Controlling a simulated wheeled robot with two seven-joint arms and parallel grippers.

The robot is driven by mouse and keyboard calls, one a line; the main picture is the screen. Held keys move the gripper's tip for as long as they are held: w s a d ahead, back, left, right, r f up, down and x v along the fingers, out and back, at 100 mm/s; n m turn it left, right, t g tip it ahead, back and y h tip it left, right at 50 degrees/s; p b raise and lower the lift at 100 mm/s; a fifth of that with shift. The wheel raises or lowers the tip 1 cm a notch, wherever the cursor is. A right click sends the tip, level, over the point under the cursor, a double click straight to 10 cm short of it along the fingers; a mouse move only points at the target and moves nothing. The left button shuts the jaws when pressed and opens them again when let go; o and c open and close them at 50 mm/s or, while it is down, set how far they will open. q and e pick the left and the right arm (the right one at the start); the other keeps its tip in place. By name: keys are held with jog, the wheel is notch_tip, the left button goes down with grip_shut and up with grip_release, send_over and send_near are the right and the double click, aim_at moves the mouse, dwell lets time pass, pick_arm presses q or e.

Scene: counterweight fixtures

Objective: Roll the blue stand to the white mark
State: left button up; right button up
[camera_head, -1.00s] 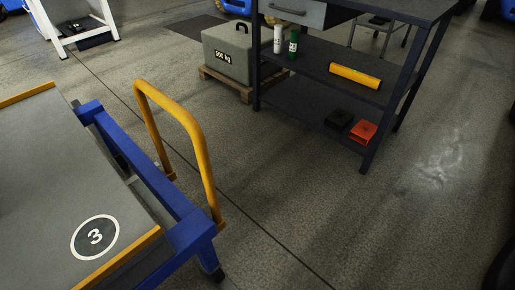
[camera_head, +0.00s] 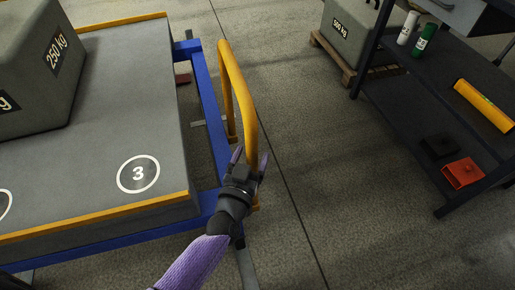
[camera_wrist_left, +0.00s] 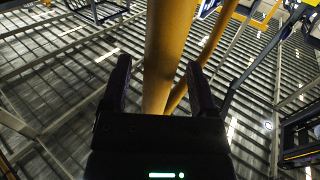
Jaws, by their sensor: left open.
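The blue stand (camera_head: 205,95) has a blue frame, a grey top edged in yellow and a white circle marked 3. It fills the left of the head view. Its yellow handle (camera_head: 224,75) is an upright hoop on the right side. My left gripper (camera_head: 250,158) is open at the near end of the handle. In the left wrist view the yellow bar (camera_wrist_left: 166,60) runs between the two open fingers (camera_wrist_left: 158,85), which are not closed on it. A white mark on the floor cannot be made out. My right gripper is not in view.
A grey 250 kg weight (camera_head: 35,70) sits on the stand's top. A dark shelf rack (camera_head: 400,115) stands at the right, holding bottles, a yellow cylinder (camera_head: 484,105) and a red box (camera_head: 463,173). A grey weight (camera_head: 345,35) rests on a wooden pallet. Floor between stand and rack is clear.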

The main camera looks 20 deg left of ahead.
pick_arm(q)
jog(key=shift+w+b, duration=0.3)
jog(key=shift+w, duration=1)
grip_shut()
dwell(0.4)
